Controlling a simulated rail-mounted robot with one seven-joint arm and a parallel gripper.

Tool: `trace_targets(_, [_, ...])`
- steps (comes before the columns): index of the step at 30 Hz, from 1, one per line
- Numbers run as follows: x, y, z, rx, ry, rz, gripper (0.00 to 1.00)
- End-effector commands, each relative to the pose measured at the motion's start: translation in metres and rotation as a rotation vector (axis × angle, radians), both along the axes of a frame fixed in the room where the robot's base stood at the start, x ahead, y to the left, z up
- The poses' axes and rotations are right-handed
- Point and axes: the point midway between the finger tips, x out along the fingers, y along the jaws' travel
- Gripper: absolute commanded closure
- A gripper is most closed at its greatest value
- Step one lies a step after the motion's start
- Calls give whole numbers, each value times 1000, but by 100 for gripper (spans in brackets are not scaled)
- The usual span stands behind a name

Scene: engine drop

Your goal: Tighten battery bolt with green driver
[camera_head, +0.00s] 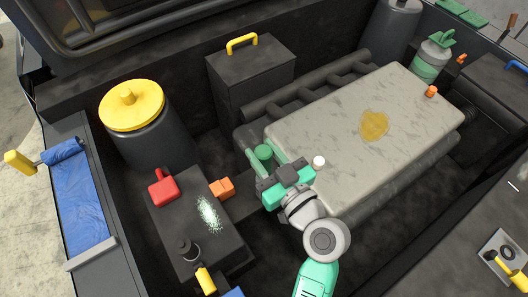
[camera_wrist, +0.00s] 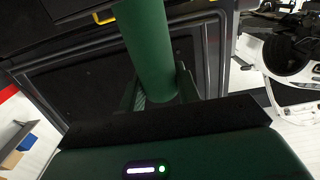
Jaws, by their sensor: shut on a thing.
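My gripper (camera_head: 262,156) is shut on a green cylinder that looks like the green driver (camera_head: 263,152), over the left end of the large grey engine cover. The driver fills the middle of the wrist view (camera_wrist: 150,50), between the two fingers; its tip is hidden. The battery appears to be the black box (camera_head: 178,215) at lower left, left of my gripper and apart from it. It carries a red terminal cap (camera_head: 162,190), an orange block (camera_head: 222,188), a pale crusty patch (camera_head: 208,214) and a dark round post (camera_head: 189,250). I cannot tell which part is the bolt.
The grey engine cover (camera_head: 350,140) has a yellow-brown stain, a white cap (camera_head: 319,162) and an orange cap (camera_head: 431,91). A yellow-lidded canister (camera_head: 132,106) and a black box with a yellow handle (camera_head: 250,75) stand behind. A yellow-handled part (camera_head: 205,281) is at the battery's front.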

Motion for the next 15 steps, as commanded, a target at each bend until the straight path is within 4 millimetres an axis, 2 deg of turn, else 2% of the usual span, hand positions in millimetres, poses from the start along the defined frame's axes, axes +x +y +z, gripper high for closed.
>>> trace_targets(15, [0, 0, -14, 0, -1, 0, 100])
